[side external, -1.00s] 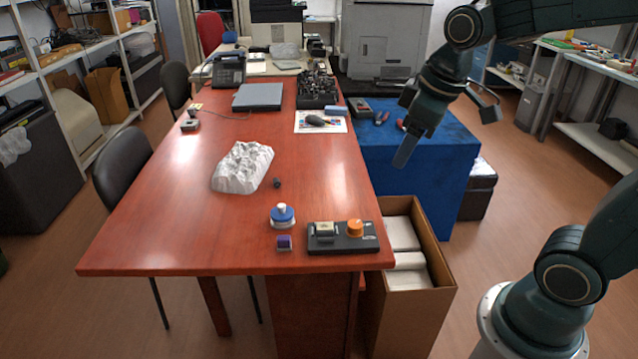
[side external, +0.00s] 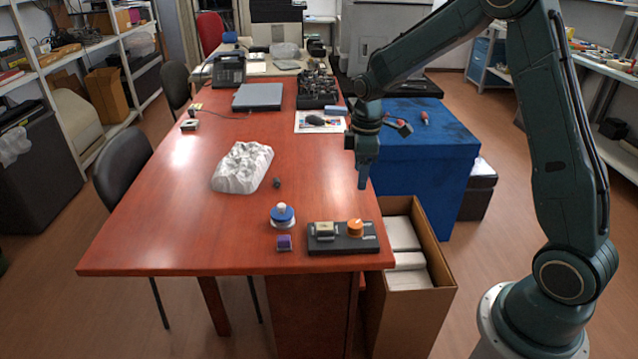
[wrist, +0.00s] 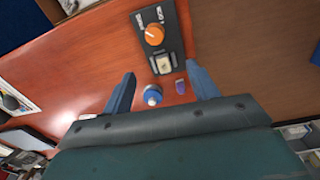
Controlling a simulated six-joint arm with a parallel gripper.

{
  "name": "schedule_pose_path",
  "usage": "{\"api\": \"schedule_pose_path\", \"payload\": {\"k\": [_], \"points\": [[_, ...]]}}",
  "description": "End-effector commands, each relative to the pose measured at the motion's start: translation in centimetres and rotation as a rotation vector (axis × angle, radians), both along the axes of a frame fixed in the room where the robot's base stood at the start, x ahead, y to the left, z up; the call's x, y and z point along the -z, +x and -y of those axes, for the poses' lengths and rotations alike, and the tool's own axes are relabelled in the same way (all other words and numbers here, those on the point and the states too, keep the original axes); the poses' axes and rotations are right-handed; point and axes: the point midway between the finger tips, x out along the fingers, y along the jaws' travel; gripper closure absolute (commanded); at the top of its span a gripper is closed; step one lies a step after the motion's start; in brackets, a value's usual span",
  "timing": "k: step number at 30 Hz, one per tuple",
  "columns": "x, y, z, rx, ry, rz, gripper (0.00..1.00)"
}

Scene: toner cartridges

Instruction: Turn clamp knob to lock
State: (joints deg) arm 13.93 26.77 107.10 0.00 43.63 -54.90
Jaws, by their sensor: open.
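The orange clamp knob (side external: 355,228) sits on the right part of a black clamp base (side external: 343,245) near the front right edge of the red-brown table. A beige block (side external: 325,231) sits on the base left of the knob. In the wrist view the knob (wrist: 154,34) is beyond the fingertips, with white lettering beside it on the base (wrist: 171,17). My gripper (side external: 362,185) points down above the table's right side, above and behind the knob and apart from it. The wrist view shows its two blue fingers (wrist: 160,79) spread wide with nothing held between them.
A blue-and-white round item (side external: 283,216) and a small purple block (side external: 284,243) stand left of the clamp base. A white rough block (side external: 242,168) lies mid-table. An open cardboard box (side external: 432,255) stands beside the table's right edge. The table's front left is clear.

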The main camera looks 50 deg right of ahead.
Motion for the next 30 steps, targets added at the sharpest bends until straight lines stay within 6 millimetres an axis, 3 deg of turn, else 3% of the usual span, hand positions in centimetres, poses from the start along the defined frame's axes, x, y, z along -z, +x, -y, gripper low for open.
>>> {"api": "schedule_pose_path", "payload": {"k": [6,20,30], "points": [[3.3,1.1,1.3,-0.056,0.008,-0.036,0.41],[4.4,1.3,1.5,-0.071,0.009,-0.045,0.41],[7.8,1.2,1.5,-0.071,0.01,-0.047,0.41]]}}
